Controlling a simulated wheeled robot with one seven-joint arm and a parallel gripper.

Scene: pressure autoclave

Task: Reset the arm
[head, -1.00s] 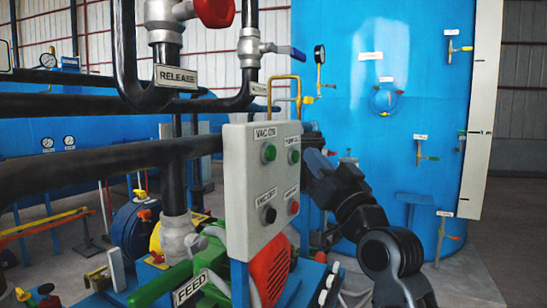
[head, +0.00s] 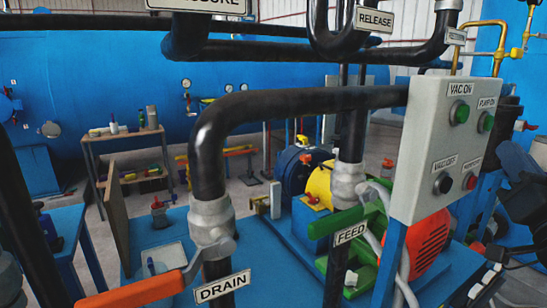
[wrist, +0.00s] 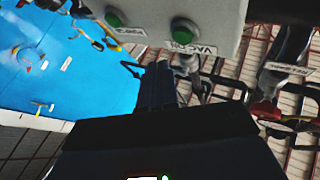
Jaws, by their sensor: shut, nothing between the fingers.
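My gripper (wrist: 157,86) shows in the wrist view as two dark fingers side by side, shut and empty. The grey control panel (wrist: 215,22) is beyond it at the top, upside down, with two green buttons. The fingers look apart from the panel, but the exact gap is hard to tell. In the head view, part of my arm (head: 528,185) is at the right edge, right of the control panel (head: 428,130). My fingertips cannot be made out there. The panel carries two green buttons, a black one and a red one.
An orange DRAIN lever (head: 135,292) and a green FEED lever (head: 350,222) are low in front. A blue tank (head: 110,75) and a small bench (head: 125,135) stand behind. Open floor lies around the bench.

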